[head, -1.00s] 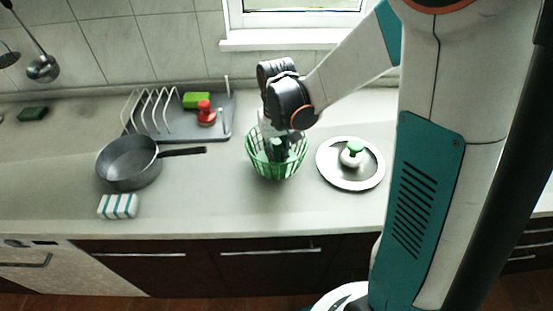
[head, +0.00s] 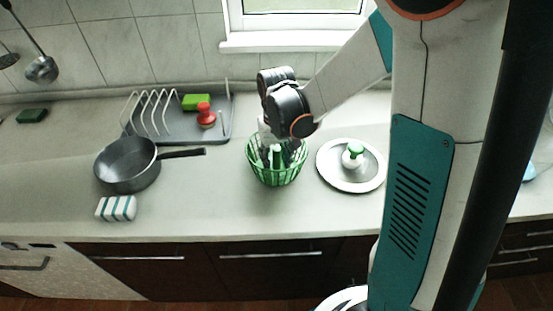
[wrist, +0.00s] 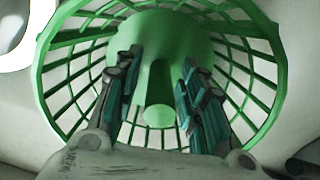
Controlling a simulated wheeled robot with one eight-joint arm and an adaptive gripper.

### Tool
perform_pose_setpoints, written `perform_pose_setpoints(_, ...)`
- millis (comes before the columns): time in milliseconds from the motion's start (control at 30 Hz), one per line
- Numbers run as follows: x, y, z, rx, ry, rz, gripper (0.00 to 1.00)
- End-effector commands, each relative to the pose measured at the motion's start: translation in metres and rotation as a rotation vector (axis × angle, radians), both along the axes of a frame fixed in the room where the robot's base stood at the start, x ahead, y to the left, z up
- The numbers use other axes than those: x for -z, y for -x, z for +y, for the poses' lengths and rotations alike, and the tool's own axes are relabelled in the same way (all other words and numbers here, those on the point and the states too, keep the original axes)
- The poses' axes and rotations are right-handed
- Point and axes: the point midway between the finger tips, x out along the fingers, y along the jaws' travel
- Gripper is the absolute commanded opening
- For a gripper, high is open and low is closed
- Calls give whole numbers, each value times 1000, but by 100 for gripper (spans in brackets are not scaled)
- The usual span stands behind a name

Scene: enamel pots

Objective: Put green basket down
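The green basket (head: 277,178) is an open lattice bowl standing upright on the worktop between the frying pan and the white plate. A green post rises in its middle. My gripper (head: 277,157) reaches down inside the basket from above. In the wrist view the basket (wrist: 276,75) fills most of the picture. There my gripper (wrist: 160,105) has its two teal-padded fingers spread, one on each side of the green post (wrist: 158,92), with gaps between post and pads. The underside of the basket is hidden in the head view.
A dark frying pan (head: 127,172) and a striped sponge (head: 116,208) are to the left. A dish rack (head: 180,130) with a red-topped item (head: 206,115) stands behind. A white plate (head: 345,182) with a green-topped item (head: 354,155) is close on the right. The worktop in front of the basket is clear.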

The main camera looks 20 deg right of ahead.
Motion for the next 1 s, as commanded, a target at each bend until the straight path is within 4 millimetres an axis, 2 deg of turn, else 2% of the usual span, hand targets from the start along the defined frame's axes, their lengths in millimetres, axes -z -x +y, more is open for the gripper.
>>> perform_pose_setpoints(167, -25, 0, 0, 0, 0, 0, 37)
perform_pose_setpoints(500, -94, 0, 0, 0, 0, 0, 37)
perform_pose_setpoints(600, -108, 0, 0, 0, 0, 0, 37)
perform_pose_setpoints(800, -122, 1, 0, 0, 0, -4, 37)
perform_pose_setpoints(1000, -145, 19, 0, -5, -1, -73, 37)
